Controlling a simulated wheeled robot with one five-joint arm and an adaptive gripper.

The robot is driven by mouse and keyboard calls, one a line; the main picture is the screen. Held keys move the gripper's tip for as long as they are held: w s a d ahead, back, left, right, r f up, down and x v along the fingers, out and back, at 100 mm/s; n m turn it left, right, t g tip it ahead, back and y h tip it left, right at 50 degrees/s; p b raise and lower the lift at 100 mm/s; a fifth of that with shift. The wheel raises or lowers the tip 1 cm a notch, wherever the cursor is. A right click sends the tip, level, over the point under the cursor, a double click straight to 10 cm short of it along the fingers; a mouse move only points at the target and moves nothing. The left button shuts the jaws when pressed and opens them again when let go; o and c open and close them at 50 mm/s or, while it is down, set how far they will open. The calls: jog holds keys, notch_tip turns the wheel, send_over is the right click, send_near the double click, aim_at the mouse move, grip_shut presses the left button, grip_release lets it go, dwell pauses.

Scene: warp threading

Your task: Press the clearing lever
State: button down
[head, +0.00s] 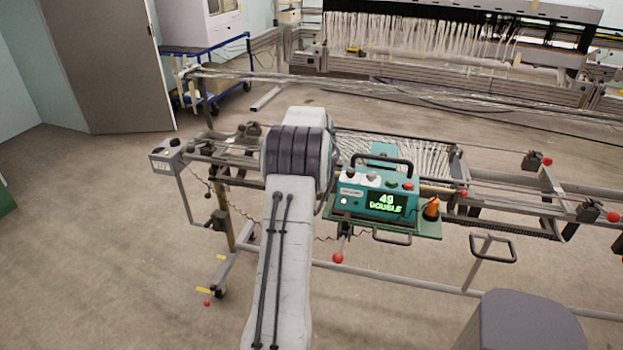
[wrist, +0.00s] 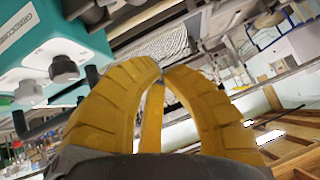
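A teal control box (head: 375,203) stands on the frame right of my arm in the head view, its green display reading "49 DOUBLE". It also shows at the upper left of the wrist view (wrist: 65,25). I cannot tell which part is the clearing lever; several red-ended levers, one below the box (head: 338,258), show on the frame. My gripper (wrist: 162,70) has yellow fingers whose tips meet with nothing visible between them. It is beside the box, apart from its knobs; my arm hides it in the head view.
An orange item (head: 431,208) stands at the box's right end, and a black carrying handle (head: 382,163) arches over it. A small grey switch box (head: 170,155) is at the left. White threads (head: 420,40) hang on the far machine.

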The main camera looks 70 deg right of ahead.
jog(key=f+b, duration=0.1)
jog(key=w+f+b, duration=0.1)
jog(key=f, duration=0.1)
jog(key=shift+a+f, duration=0.1)
jog(key=shift+f, duration=0.1)
jog(key=shift+f+b, duration=0.35)
jog(key=shift+f, duration=0.2)
jog(key=c, duration=1.9)
grip_release()
jog(key=shift+c, duration=0.2)
jog(key=shift+f, duration=0.2)
grip_shut()
jog(key=shift+f+b, duration=0.2)
jog(key=shift+b, duration=0.25)
jog(key=shift+w+f+b, duration=0.15)
jog(key=shift+f+b, duration=0.6)
jog(key=shift+b, duration=0.05)
jog(key=shift+w+f+b, duration=0.15)
jog(key=shift+f+b, duration=0.6)
jog(key=shift+r, duration=0.1)
dwell(0.3)
jog(key=shift+s+r+p, duration=0.15)
jog(key=shift+r+p, duration=0.3)
jog(key=shift+r, duration=0.45)
jog(key=shift+s+r+p, duration=0.15)
jog(key=shift+r+p, duration=0.3)
jog(key=shift+r, duration=0.45)
jog(key=shift+r, duration=0.15)
